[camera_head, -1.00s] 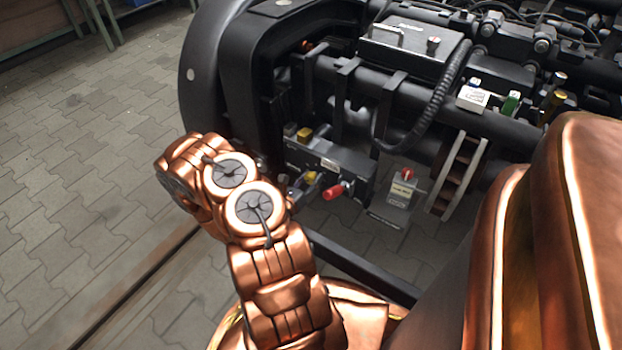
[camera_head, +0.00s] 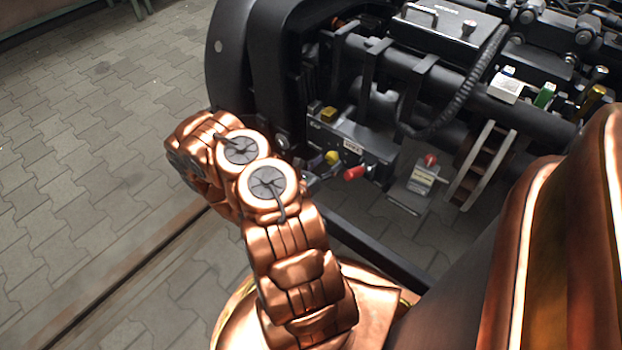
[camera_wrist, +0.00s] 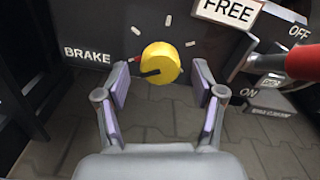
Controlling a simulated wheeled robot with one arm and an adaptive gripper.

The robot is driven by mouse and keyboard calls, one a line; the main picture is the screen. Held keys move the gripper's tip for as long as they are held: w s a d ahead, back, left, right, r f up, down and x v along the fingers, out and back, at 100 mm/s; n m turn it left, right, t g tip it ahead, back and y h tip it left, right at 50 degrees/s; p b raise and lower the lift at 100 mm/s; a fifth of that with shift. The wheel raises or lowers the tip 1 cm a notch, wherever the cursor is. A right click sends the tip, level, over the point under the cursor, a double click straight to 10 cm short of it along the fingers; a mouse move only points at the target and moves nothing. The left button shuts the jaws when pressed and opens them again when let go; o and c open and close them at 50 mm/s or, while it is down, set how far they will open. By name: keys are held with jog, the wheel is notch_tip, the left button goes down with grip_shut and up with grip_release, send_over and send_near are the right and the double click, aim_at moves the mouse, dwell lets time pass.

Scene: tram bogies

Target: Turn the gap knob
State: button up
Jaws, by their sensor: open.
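A round yellow knob (camera_wrist: 161,63) with a dark pointer sits on the dark panel in the wrist view. Its pointer aims left, and short pale marks lie around its upper side. No gap lettering is readable beside it. The knob also shows in the head view (camera_head: 331,157), low on the dark control box (camera_head: 376,150). My gripper (camera_wrist: 160,80) is open, its two purple-padded fingers to the left and right of the knob's lower part in the picture. I cannot tell whether they touch it. In the head view my arm hides most of the gripper.
A red handle (camera_wrist: 298,62) stands out right of my gripper; it also shows in the head view (camera_head: 357,172). Plates read BRAKE (camera_wrist: 87,56) and FREE (camera_wrist: 228,11). A grey unit with a red knob (camera_head: 430,160) stands to the right. Paved floor (camera_head: 90,130) is clear at left.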

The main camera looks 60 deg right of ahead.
jog(key=shift+v, duration=4.6)
jog(key=s+a+r+m+g+y+p, duration=0.1)
jog(key=a+r+m+g+y+p, duration=0.15)
jog(key=r+m+p, duration=0.65)
jog(key=s+a+r+g+y+p, duration=0.1)
jog(key=a+r+g+p, duration=0.2)
jog(key=r, duration=1.3)
jog(key=s+a+r+m+g+y+p, duration=0.1)
jog(key=a+r+m+g+y+p, duration=0.15)
jog(key=r+m+p, duration=0.65)
jog(key=s+a+r+t+y+p, duration=0.1)
jog(key=a+r+t+y+p, duration=0.4)
jog(key=a+r+p, duration=0.5)
jog(key=s+a+r+t+y+p, duration=0.1)
jog(key=a+r+t+y+p, duration=0.4)
jog(key=a+r+p, duration=0.5)
jog(key=a+r, duration=0.4)
jog(key=r, duration=0.3)
jog(key=a+r+y, duration=0.1)
jog(key=a+r, duration=0.4)
jog(key=r, duration=0.3)
jog(key=shift+s+a+r+m+y+p, duration=0.15)
jog(key=shift+a+m+y+p, duration=0.15)
jog(key=shift+m+p, duration=0.1)
jog(key=shift+c, duration=0.3)
